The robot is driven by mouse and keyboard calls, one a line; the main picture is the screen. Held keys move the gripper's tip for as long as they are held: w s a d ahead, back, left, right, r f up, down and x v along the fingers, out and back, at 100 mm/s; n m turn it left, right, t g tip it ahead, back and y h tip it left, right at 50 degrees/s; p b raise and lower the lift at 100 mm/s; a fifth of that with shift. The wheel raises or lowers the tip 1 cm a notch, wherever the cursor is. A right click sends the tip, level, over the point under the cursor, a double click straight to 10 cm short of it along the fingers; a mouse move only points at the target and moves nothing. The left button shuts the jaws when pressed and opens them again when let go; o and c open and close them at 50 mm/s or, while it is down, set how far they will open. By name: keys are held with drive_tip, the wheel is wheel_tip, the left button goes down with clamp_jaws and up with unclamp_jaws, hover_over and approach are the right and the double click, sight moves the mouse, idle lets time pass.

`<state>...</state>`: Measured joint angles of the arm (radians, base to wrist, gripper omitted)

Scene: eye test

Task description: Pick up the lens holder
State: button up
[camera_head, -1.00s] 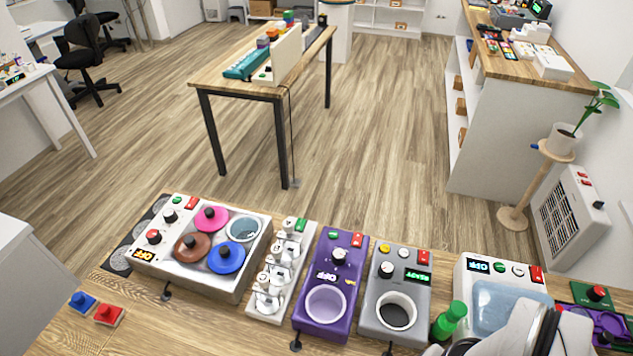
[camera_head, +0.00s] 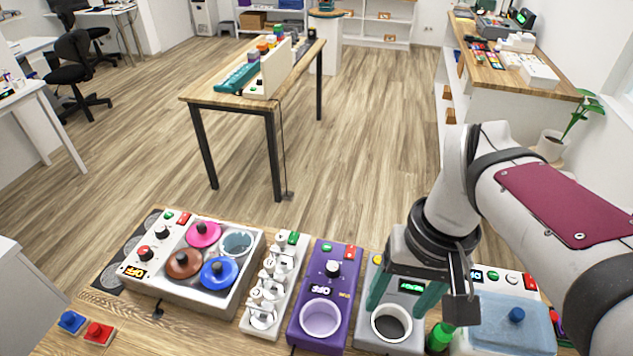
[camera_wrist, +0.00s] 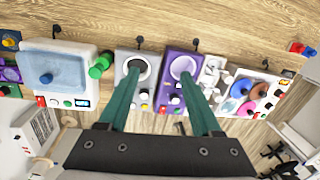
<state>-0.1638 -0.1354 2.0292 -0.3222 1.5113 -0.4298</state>
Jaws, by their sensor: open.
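A narrow white rack (camera_head: 276,283) stands on the wooden bench between a white box with coloured lids and a purple device. It holds several white pieces with clear round parts, possibly lens holders; I cannot tell for certain. The rack also shows in the wrist view (camera_wrist: 212,78), right of the purple device. My gripper (camera_head: 405,296) is open, its two teal fingers pointing down over the grey device, to the right of the rack and apart from it. In the wrist view my gripper (camera_wrist: 158,68) has nothing between its fingers.
The purple device (camera_head: 335,261) and grey device (camera_head: 366,330) have round wells. The white box with coloured lids (camera_head: 140,269) is left of the rack. A green bottle (camera_head: 440,336) and a white basin unit (camera_head: 466,342) are right. Red and blue buttons (camera_head: 85,327) sit at the front left.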

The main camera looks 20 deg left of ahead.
drive_tip(key=w+a+n, duration=0.5)
drive_tip(key=w+a, duration=0.1)
drive_tip(key=w, duration=0.3)
drive_tip(key=n+h, duration=0.1)
drive_tip(key=n, duration=1.1)
hover_over(282, 250)
drive_tip(key=w, duration=0.1)
wheel_tip(282, 250, down, 8)
drive_tip(key=f, duration=1.5)
drive_tip(key=shift+s+a, duration=0.1)
drive_tip(key=shift+s, duration=0.15)
clamp_jaws()
